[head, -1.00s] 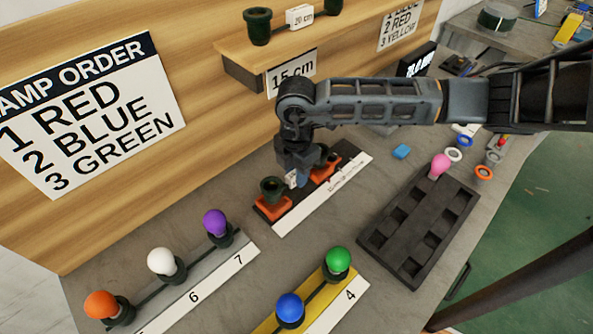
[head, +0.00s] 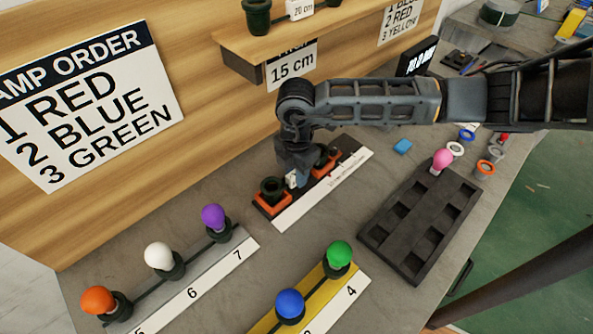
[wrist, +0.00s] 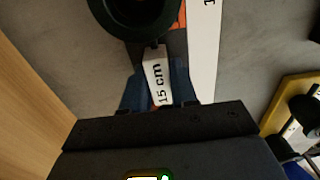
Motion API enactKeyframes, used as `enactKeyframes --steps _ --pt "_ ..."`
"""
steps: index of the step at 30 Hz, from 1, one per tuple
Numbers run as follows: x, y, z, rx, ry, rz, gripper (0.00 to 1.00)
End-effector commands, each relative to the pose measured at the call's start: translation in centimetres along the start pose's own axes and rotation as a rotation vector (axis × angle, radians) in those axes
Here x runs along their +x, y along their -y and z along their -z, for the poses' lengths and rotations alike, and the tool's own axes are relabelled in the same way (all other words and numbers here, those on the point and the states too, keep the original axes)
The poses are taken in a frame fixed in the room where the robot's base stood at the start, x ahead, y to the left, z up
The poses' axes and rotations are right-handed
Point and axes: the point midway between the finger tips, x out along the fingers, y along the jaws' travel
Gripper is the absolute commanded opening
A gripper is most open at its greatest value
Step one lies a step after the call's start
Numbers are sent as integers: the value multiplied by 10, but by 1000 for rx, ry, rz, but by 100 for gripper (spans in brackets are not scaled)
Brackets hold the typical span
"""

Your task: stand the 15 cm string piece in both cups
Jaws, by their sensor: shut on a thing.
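The 15 cm string piece is held by its white "15 cm" tag (wrist: 158,78), which also shows in the head view (head: 291,180). My gripper (head: 299,184) is shut on this tag, with blue fingers on either side of it in the wrist view (wrist: 158,98). The piece's left dark green socket (head: 272,187) stands upright at the left orange cup (head: 270,206). Its right socket (head: 328,156) is at the right cup, partly hidden by my gripper. I cannot tell whether either socket is fully seated.
A white label strip (head: 322,192) runs in front of the cups. A grey lamp strip (head: 215,275) and a yellow one (head: 318,287) are nearer. A dark compartment tray (head: 420,222) stands right. A shelf (head: 300,38) overhangs behind my arm.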

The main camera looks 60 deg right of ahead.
Motion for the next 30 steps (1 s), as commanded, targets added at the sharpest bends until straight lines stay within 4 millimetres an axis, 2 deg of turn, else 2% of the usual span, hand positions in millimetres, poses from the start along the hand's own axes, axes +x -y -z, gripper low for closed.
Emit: enactKeyframes --steps 1,10,20,30 --pt "1 0 0 0 0 0 29" --pt "0 0 0 0 0 0 57" --pt "-5 0 0 -1 1 0 57" --pt "-56 0 0 -2 1 -2 57"
